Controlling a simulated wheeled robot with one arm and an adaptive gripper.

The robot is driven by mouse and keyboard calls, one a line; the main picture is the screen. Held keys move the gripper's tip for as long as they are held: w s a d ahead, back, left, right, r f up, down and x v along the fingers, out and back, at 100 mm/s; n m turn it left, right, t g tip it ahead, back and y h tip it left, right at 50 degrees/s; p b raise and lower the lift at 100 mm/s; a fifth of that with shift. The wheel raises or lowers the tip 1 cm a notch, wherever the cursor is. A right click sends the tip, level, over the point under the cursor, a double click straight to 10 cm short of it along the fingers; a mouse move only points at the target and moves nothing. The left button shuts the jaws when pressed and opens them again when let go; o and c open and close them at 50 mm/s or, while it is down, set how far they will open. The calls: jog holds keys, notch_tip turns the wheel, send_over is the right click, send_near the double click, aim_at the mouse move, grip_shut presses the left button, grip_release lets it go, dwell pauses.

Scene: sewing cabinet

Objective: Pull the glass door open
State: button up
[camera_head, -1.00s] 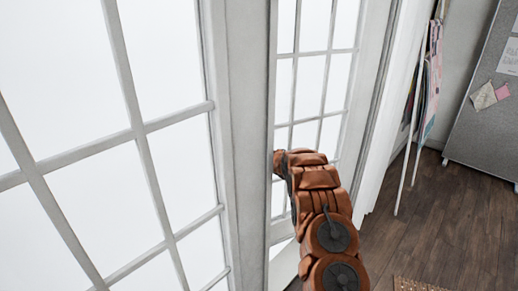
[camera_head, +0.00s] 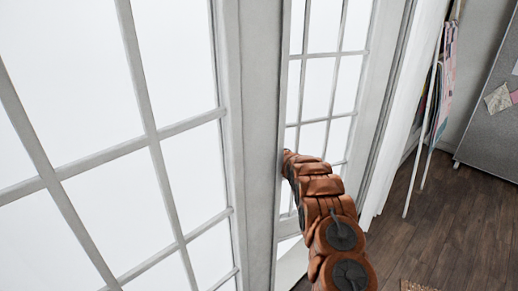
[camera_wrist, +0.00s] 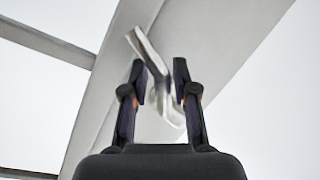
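White-framed glass door panels fill the left and middle of the head view, with a large one (camera_head: 150,135) at left and a narrower one (camera_head: 327,95) beyond the upright. I cannot tell which of them bears the handle. In the wrist view a shiny metal lever handle (camera_wrist: 147,46) stands out from a pale upright (camera_wrist: 115,80) with glass on both sides. My gripper (camera_wrist: 160,70) has its two fingers apart, one on each side of the handle's lower part. I cannot tell whether either finger touches it. In the head view my arm hides the gripper and handle.
Hanging papers or cloths (camera_head: 441,85) and a thin white pole (camera_head: 412,165) stand right of the door frame. A grey pinboard (camera_head: 490,130) is at far right. The dark wood floor (camera_head: 440,225) is clear there, with a rug edge (camera_head: 420,286) at the bottom.

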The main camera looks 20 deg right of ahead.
jog(key=shift+o, duration=0.7)
jog(key=shift+a+f, duration=0.1)
jog(key=shift+a, duration=0.1)
jog(key=shift+s, duration=0.1)
jog(key=v, duration=1.1)
jog(key=shift+s, duration=0.3)
